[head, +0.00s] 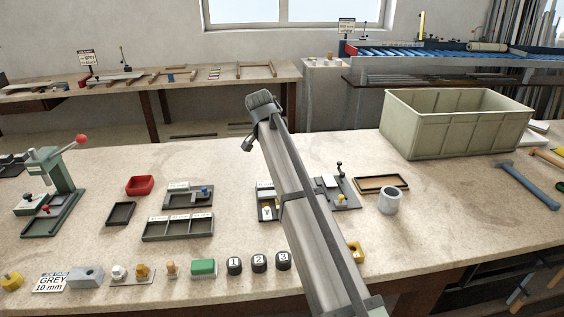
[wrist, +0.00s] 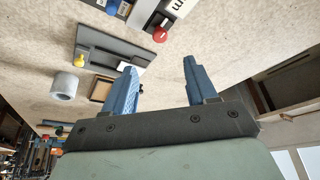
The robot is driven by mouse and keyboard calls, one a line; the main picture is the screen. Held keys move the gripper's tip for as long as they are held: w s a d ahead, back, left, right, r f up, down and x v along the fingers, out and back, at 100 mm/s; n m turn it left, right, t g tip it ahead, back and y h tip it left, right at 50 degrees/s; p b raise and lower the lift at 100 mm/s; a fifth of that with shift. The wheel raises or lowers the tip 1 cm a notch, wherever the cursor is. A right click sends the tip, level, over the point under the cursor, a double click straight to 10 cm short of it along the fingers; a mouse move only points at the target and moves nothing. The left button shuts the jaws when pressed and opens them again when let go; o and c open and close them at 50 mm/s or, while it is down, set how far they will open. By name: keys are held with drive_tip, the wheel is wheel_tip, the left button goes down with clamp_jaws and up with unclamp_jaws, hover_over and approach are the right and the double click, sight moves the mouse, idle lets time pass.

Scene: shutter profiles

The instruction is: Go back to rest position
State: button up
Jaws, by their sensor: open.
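My gripper (wrist: 160,88) shows in the wrist view with its two blue fingers spread apart and nothing between them. It is clear of the bench things, which appear beyond the fingers. In the head view my arm crosses the middle of the bench; the blue fingers cannot be made out there. The arm hides part of a grey fixture (head: 265,188) and some of the bench top behind it.
The bench (head: 110,170) carries a green press (head: 50,180), a red tray (head: 140,186), a grey compartment tray (head: 178,228), numbered black pieces (head: 259,263), a grey cup (head: 390,201), a wooden-rimmed tray (head: 381,184) and a large crate (head: 450,135). Bare bench lies left of the crate.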

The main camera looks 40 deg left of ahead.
drive_tip(key=shift+s+r, duration=0.3)
drive_tip(key=shift+r, duration=0.35)
